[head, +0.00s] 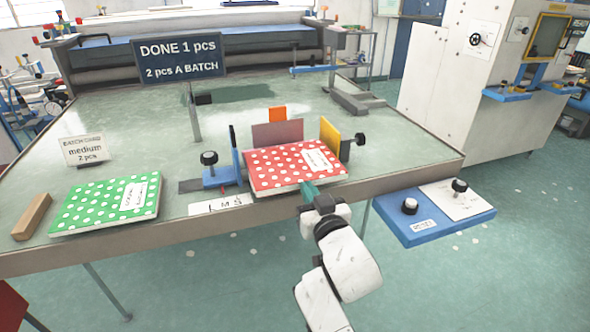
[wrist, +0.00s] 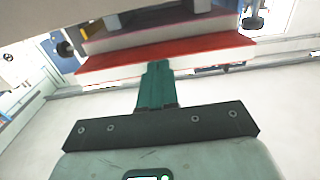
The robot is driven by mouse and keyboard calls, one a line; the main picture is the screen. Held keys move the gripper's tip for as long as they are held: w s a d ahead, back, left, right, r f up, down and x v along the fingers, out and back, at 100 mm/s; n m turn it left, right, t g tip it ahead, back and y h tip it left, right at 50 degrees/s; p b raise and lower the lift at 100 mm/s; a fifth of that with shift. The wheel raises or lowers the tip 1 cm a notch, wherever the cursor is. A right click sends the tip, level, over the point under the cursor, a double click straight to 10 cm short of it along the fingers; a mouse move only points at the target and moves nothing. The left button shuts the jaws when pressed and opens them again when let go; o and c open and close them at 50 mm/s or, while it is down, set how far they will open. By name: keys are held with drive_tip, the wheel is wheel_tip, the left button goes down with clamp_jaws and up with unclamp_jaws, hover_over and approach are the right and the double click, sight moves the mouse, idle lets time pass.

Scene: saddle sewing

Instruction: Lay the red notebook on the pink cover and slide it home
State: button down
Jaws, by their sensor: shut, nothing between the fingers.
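The red notebook (head: 290,168) with white dots and a white label lies flat in the jig at the table's front edge. It sits between a blue guide (head: 236,153) on the left and a yellow guide (head: 330,135) on the right. A mauve plate (head: 277,133) stands upright behind it. My gripper (head: 307,187) is shut and empty at the notebook's front edge. In the wrist view the teal fingertips (wrist: 156,66) are together, meeting a red edge (wrist: 110,62); contact is not certain.
A green dotted notebook (head: 105,203) and a wooden block (head: 31,216) lie at the left. A sign (head: 180,58) reads "DONE 1 pcs". A blue side shelf (head: 440,228) with black knobs is at the right.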

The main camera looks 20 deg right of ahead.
sight(302, 177)
drive_tip(key=shift+w+b, duration=0.9)
drive_tip(key=shift+w, duration=1.3)
drive_tip(key=shift+s+p, duration=0.9)
drive_tip(key=shift+s, duration=2.1)
